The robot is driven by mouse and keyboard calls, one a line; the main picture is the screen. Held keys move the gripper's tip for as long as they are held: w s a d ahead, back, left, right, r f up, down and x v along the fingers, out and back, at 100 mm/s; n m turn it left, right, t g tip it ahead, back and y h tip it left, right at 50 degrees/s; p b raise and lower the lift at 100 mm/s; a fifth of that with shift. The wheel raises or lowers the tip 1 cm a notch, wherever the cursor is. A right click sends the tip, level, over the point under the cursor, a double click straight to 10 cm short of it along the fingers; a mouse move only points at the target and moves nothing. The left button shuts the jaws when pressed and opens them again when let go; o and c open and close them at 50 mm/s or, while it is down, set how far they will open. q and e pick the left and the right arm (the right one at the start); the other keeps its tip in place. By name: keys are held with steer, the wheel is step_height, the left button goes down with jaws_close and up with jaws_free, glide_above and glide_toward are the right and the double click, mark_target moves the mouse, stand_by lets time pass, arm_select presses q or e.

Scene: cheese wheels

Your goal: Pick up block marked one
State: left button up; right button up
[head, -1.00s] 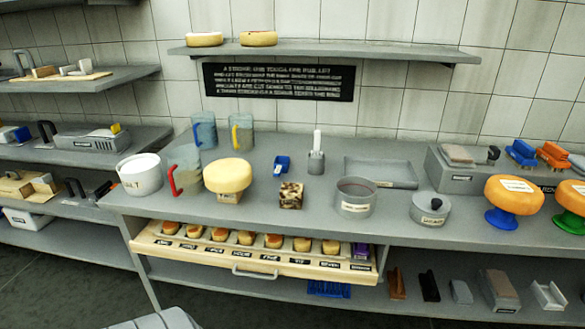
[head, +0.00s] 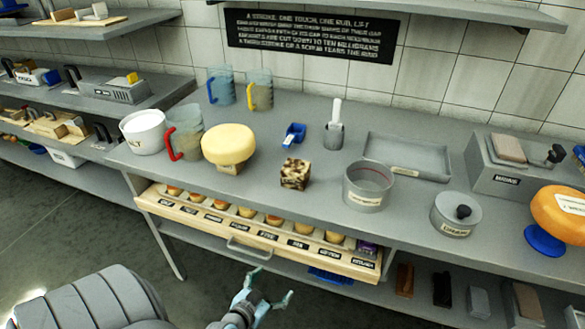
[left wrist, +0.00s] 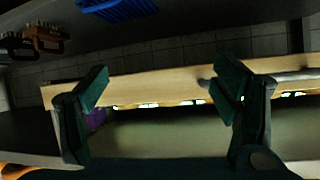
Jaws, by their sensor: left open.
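An open wooden tray drawer (head: 150,204) under the counter holds a row of small rounded blocks with labels along its front. The leftmost block (head: 173,190) stands behind a label too small to read surely, so I cannot confirm which is marked one. My left gripper (head: 270,283) is open and empty, in front of and below the drawer's right half, near its handle (head: 235,248). In the left wrist view, the open fingers (left wrist: 163,80) span the wooden drawer front (left wrist: 150,88); the blocks are mostly hidden there. My right gripper is not in view.
The counter above bears a large cheese wheel (head: 229,142), a speckled cube (head: 295,173), jugs, a grey pot (head: 368,187) and a lidded tin (head: 455,213). A lower shelf holds a blue item (head: 330,276) right of my gripper. The floor at left is clear.

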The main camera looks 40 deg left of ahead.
arm_select(q)
steer(key=w+a+r+n+t+y, duration=0.1)
steer(key=w+r+t, duration=0.1)
steer(key=r, duration=0.4)
steer(key=w+a+r+t+y, duration=0.1)
steer(key=w+r, duration=0.1)
steer(key=r, duration=0.5)
steer(key=n+t+y+p, duration=0.1)
steer(key=n+y, duration=0.1)
glide_toward(292, 177)
steer(key=s+f, duration=0.1)
steer(key=s, duration=0.2)
steer(key=b+x, duration=0.1)
steer(key=x, duration=0.3)
steer(key=b+x, duration=0.1)
steer(key=x, duration=0.4)
steer(key=d+b+x, duration=0.1)
steer(key=x, duration=0.4)
steer(key=shift+w+r+b, duration=0.3)
steer(key=shift+b, duration=0.05)
steer(key=c, duration=1.3)
steer(key=shift+r, duration=0.15)
